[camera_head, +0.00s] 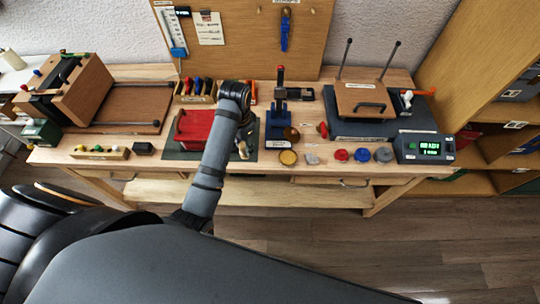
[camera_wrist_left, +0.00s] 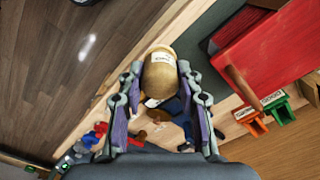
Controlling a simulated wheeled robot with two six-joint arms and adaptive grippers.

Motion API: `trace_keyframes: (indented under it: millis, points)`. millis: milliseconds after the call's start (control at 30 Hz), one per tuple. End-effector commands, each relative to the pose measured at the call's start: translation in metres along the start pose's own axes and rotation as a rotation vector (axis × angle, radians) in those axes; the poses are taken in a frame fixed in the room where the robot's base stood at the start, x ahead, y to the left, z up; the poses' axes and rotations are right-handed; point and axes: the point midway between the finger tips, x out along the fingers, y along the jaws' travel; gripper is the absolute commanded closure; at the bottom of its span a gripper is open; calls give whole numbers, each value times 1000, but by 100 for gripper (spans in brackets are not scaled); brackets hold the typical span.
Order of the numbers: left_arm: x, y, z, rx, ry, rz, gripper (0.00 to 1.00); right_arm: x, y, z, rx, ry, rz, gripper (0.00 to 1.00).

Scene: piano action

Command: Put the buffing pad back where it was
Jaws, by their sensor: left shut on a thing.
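My left gripper (camera_wrist_left: 162,103) is shut on a tan, rounded piece (camera_wrist_left: 160,76) with a small white label, most likely the buffing pad. The label is too small to read. In the head view the left gripper (camera_head: 243,146) is by the red box (camera_head: 194,127), over the right part of the dark mat (camera_head: 250,128); its wrist and forearm hide much of it. A bit of the tan piece (camera_head: 243,152) shows there. I cannot tell whether the piece touches the bench. My right gripper is not in view.
On the workbench (camera_head: 230,165), a blue press (camera_head: 277,120) stands right of the gripper. A yellow round tin (camera_head: 288,158) and red (camera_head: 341,155), blue (camera_head: 362,154) and grey (camera_head: 383,154) round pieces lie along the front edge. A display box (camera_head: 424,148) is at the right.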

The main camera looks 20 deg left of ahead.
Motion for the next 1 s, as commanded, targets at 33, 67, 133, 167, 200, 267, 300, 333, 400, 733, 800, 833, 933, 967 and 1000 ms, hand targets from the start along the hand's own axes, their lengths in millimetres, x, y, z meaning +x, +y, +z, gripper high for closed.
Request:
trace_keyframes:
  millis: [33,67,133,167,200,267,300,333,400,733,800,833,933,967,1000]
  points:
    - [1,8,-14,1,-1,9,90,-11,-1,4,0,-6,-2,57]
    - [5,10,-22,2,-4,8,90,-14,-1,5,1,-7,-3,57]
    - [14,17,-41,3,-4,7,90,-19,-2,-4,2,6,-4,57]
    - [25,17,-45,2,-7,5,90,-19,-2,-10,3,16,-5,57]
    - [34,20,-52,2,-7,5,90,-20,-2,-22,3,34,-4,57]
    - [47,23,-61,1,-7,3,90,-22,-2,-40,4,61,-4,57]
    - [54,24,-66,1,-6,1,90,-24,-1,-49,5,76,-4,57]
    - [59,25,-70,1,-5,1,90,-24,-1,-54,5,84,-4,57]
    - [67,27,-76,0,-4,0,90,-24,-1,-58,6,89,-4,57]
    - [92,30,-82,-1,-6,0,90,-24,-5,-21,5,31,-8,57]
    - [102,29,-82,-1,-5,0,90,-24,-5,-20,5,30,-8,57]
    - [104,29,-82,-1,-5,0,90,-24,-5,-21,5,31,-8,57]
    - [107,29,-82,-2,-2,-1,90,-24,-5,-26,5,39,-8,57]
    - [107,29,-82,-2,-2,-1,90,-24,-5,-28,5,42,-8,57]
    - [107,29,-82,-2,-2,-1,90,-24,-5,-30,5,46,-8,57]
